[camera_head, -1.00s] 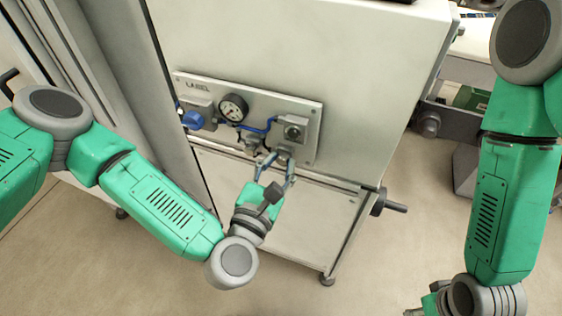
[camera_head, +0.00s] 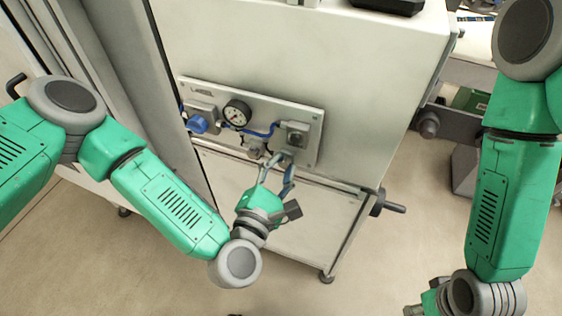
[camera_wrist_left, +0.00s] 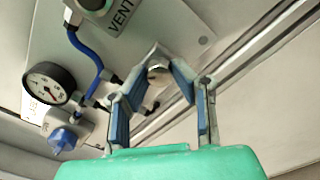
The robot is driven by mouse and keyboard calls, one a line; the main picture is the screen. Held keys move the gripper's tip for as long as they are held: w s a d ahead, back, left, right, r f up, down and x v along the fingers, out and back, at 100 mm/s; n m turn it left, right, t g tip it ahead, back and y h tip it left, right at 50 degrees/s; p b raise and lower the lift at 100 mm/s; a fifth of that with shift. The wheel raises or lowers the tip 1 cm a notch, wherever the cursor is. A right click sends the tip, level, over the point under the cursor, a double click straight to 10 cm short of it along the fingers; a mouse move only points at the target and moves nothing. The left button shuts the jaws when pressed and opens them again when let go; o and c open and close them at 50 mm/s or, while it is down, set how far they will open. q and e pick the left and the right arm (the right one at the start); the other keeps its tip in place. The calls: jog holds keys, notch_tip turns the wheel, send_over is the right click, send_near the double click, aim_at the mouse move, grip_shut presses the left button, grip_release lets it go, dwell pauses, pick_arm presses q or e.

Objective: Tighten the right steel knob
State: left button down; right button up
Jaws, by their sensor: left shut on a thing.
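The right steel knob (camera_wrist_left: 158,72) sits between the fingertips of my left gripper (camera_wrist_left: 158,68) in the left wrist view. The left gripper (camera_head: 283,162) is shut on it at the lower right of the panel. In the head view the fingers mostly hide this knob. The panel (camera_head: 268,98) is a pale plate on the front of a white cabinet. My right gripper (camera_head: 428,303) is only partly seen at the bottom edge of the head view, away from the panel, and its fingers cannot be made out.
The panel also bears a blue knob (camera_head: 198,124), a round gauge (camera_head: 238,112), a blue hose (camera_head: 260,133) and a smaller fitting (camera_head: 255,150) left of my gripper. A black handle (camera_head: 390,205) sticks out at the cabinet's lower right. The floor in front is clear.

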pick_arm(q)
jog(key=m, duration=0.1)
jog(key=m+p, duration=0.1)
jog(key=m, duration=0.1)
jog(key=m+p, duration=0.1)
jog(key=m, duration=0.1)
jog(key=shift+w+d+r, duration=0.1)
jog(key=shift+r, duration=0.25)
jog(key=shift+f+m+p, duration=0.1)
jog(key=shift+m+p, duration=0.3)
jog(key=shift+m, duration=0.5)
jog(key=shift+f, duration=0.1)
jog(key=c, duration=1.3)
grip_release()
jog(key=shift+c, duration=0.2)
jog(key=shift+d+f, duration=0.1)
jog(key=shift+d, duration=0.05)
jog(key=v, duration=1.2)
jog(key=shift+d+m, duration=0.1)
jog(key=shift+m, duration=0.2)
